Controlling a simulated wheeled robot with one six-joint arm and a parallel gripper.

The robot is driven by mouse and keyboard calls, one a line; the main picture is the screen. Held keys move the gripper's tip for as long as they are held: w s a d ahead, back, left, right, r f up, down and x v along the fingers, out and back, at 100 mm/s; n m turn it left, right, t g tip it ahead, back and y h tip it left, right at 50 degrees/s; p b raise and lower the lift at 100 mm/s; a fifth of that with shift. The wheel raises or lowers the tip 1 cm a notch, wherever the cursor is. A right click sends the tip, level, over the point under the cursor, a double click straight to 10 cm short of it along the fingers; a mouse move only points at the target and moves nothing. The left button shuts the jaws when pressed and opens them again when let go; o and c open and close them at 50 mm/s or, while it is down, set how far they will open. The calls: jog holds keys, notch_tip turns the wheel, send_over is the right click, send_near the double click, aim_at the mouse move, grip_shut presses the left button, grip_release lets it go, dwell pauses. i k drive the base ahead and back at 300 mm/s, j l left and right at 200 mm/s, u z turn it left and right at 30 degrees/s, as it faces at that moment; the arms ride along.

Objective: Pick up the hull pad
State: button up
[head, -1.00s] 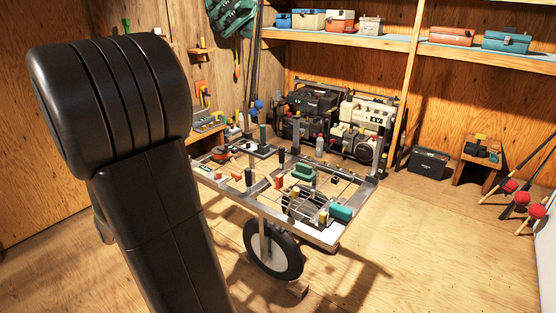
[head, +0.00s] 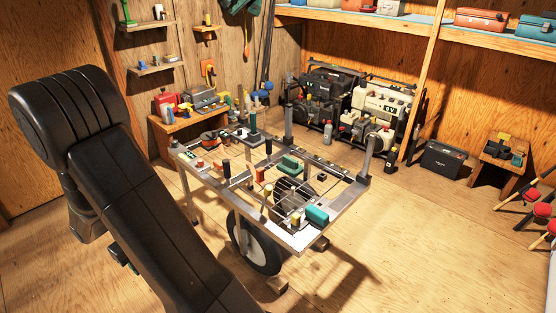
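A metal wheeled frame (head: 345,207) stands in the middle of the head view with many small parts on it. A green block (head: 290,165) sits near its centre and a teal block (head: 317,215) on its near right side. Small orange and black pieces lie among the bars. I cannot tell for sure which of these is the hull pad. My gripper is not visible.
A wooden bench (head: 178,130) with tools stands behind the frame at left. Bulky machines (head: 375,110) stand behind it, and a black box (head: 448,160) and a small stool (head: 500,150) are at right. The wooden floor (head: 430,250) at front right is clear.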

aim_at(291, 167)
jog(key=i+l, duration=0.2)
jog(key=l, duration=0.2)
jog(key=i+l+z, duration=0.1)
jog(key=l, duration=0.3)
jog(key=i+l, duration=0.25)
jog(key=l, duration=0.15)
jog(key=i+l, duration=0.2)
jog(key=l, duration=0.2)
jog(key=i+l+z, duration=0.1)
jog(key=l, duration=0.3)
jog(key=i+j, duration=0.1)
jog(key=i, duration=0.5)
jog(key=i+j+z, duration=0.15)
jog(key=i, duration=0.4)
